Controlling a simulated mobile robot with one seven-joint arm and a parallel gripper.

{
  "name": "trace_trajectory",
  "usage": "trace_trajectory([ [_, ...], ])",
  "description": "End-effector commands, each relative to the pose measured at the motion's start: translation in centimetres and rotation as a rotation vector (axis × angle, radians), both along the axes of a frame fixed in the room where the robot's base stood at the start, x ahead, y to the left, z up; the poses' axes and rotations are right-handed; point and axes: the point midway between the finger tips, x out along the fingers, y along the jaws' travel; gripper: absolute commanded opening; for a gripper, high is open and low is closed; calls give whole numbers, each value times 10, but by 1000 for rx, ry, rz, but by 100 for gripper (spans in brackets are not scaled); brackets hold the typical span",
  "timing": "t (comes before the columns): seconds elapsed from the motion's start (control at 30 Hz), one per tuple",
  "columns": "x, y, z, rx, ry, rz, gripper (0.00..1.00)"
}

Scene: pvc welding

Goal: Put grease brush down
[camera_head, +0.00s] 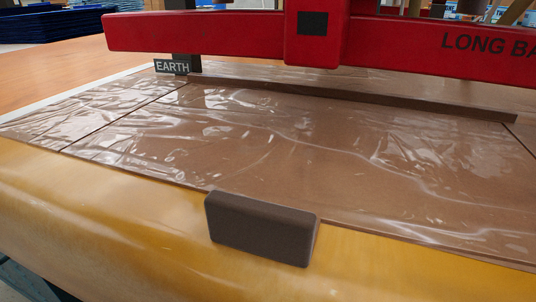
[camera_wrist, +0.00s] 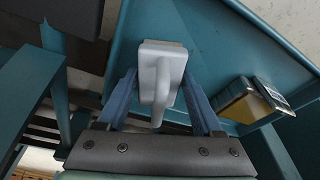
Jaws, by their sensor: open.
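My gripper (camera_wrist: 160,88) is open, with one blue finger on each side of the tool's handle. Whether the fingers touch it, or how firmly the tool rests on the surface, I cannot tell. The head view shows neither my gripper nor this tool.
In the wrist view a yellow and dark block-like item (camera_wrist: 245,102) sits at right, and teal beams (camera_wrist: 30,95) stand at left. In the head view a dark brown block (camera_head: 260,229) sits on the yellow edge of a film-covered table (camera_head: 300,135), below a red bar (camera_head: 220,36).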

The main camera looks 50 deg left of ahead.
Motion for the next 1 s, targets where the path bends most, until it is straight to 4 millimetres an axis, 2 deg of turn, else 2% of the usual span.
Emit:
trace_trajectory([
  [0.03, -1, -5, -8, -10, 5, -7, 90],
  [0.17, 0, -5, 3, -10, 3, -8, 90],
  [0.5, -10, -16, 75, -7, 4, -7, 90],
  [0.7, -15, -23, 108, -6, 4, -6, 90],
  [0.83, -17, -25, 120, -6, 5, -5, 90],
  [1.0, -18, -27, 124, -7, 6, -4, 90],
])
